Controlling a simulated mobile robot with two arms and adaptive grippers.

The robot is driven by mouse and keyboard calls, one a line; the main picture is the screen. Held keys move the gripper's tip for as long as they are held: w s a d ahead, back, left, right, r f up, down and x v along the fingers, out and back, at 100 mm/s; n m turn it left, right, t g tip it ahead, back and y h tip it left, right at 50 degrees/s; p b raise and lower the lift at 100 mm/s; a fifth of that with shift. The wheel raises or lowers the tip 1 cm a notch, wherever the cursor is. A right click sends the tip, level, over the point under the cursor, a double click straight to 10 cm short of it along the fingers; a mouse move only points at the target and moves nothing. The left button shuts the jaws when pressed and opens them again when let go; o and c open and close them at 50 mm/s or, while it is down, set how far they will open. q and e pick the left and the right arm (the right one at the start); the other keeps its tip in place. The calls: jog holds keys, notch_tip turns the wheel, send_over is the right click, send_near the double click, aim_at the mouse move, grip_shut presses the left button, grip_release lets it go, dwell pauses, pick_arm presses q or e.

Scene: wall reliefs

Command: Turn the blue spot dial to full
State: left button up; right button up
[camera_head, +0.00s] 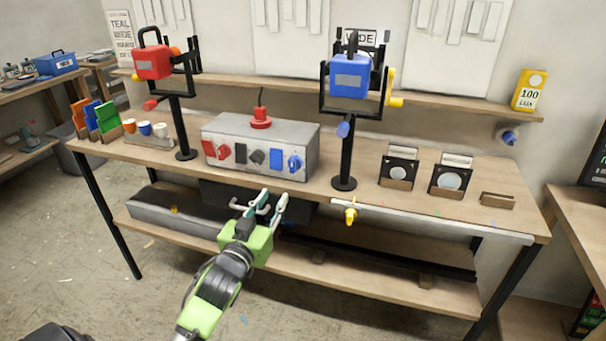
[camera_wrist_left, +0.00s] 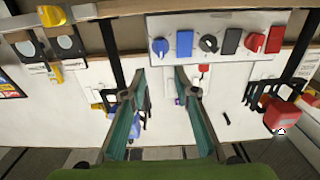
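The blue dial (camera_head: 294,164) is the rightmost control on the front of the grey control box (camera_head: 226,130) in the head view. It is a round knob with a raised grip bar; its exact setting is too small to read. In the left wrist view, where the scene appears inverted, the blue dial (camera_wrist_left: 160,46) sits beside a blue switch (camera_wrist_left: 185,43). My left gripper (camera_head: 268,198) is in front of and below the box, apart from it. Its fingers are spread with nothing between the fingertips (camera_wrist_left: 161,74). My right gripper is not in view.
Red (camera_head: 209,149) and black (camera_head: 257,157) controls sit left of the blue pair. A red button (camera_head: 261,118) tops the box. A red lamp (camera_head: 152,62) and a blue lamp (camera_head: 350,76) stand on posts either side. A yellow knob (camera_head: 351,213) projects from the table's front edge.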

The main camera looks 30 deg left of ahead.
aim_at(292, 169)
pick_arm(q)
jog(key=p+x, duration=0.1)
jog(key=x, duration=1.2)
jog(key=shift+w, duration=0.3)
grip_shut()
